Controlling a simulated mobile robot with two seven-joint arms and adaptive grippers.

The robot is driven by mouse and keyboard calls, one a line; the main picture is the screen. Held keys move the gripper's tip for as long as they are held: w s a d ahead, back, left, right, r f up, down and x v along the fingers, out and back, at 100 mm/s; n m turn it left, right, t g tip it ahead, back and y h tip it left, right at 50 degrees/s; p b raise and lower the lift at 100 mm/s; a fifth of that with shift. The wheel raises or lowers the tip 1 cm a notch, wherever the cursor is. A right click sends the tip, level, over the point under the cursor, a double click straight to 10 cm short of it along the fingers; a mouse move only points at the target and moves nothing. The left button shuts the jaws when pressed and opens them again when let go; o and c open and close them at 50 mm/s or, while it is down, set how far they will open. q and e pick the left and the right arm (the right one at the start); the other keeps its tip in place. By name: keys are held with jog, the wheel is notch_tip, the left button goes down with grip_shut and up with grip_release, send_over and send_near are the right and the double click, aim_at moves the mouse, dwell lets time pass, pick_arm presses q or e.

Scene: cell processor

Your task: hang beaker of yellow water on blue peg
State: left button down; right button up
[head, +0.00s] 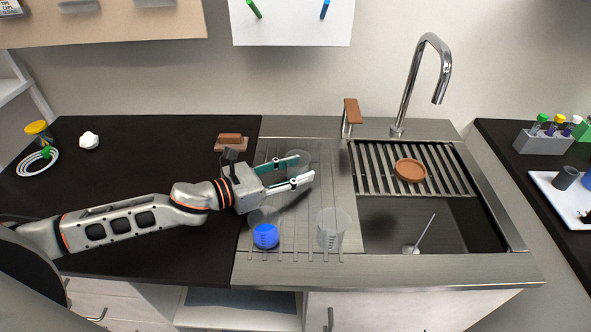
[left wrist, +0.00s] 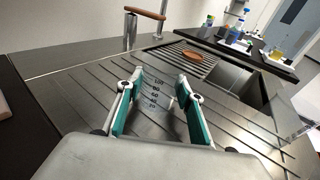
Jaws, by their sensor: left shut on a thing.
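My left gripper (head: 303,168) is over the ribbed drainboard left of the sink, its fingers on either side of a clear beaker (head: 298,157). In the left wrist view the beaker (left wrist: 158,97), with its printed scale, stands between the teal finger pads, and the gripper is shut on it. I see no yellow water in it. A beaker of blue liquid (head: 265,236) and an empty-looking clear beaker (head: 333,230) stand nearer the front. The blue peg (head: 325,9) is on the white wall board (head: 290,30), right of a green peg (head: 254,8). My right gripper is out of view.
The sink (head: 430,222) with a tall faucet (head: 432,60) is to the right. A brown dish (head: 410,170) rests on its slatted rack. A wooden-handled lever (head: 351,112) rises behind the drainboard. A brown block (head: 230,141) lies behind my left wrist.

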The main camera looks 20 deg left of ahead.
pick_arm(q)
jog(key=c, duration=1.4)
grip_release()
jog(key=shift+f, duration=0.1)
jog(key=shift+o, duration=0.2)
jog(key=shift+r, duration=0.25)
jog(key=shift+s+a+f, duration=0.1)
jog(key=shift+s+a, duration=0.1)
jog(key=b+v, duration=0.2)
jog(key=v, duration=0.6)
jog(key=shift+s+a, duration=0.25)
jog(key=shift+s, duration=0.05)
jog(key=shift+b+v, duration=0.3)
jog(key=shift+v, duration=1.05)
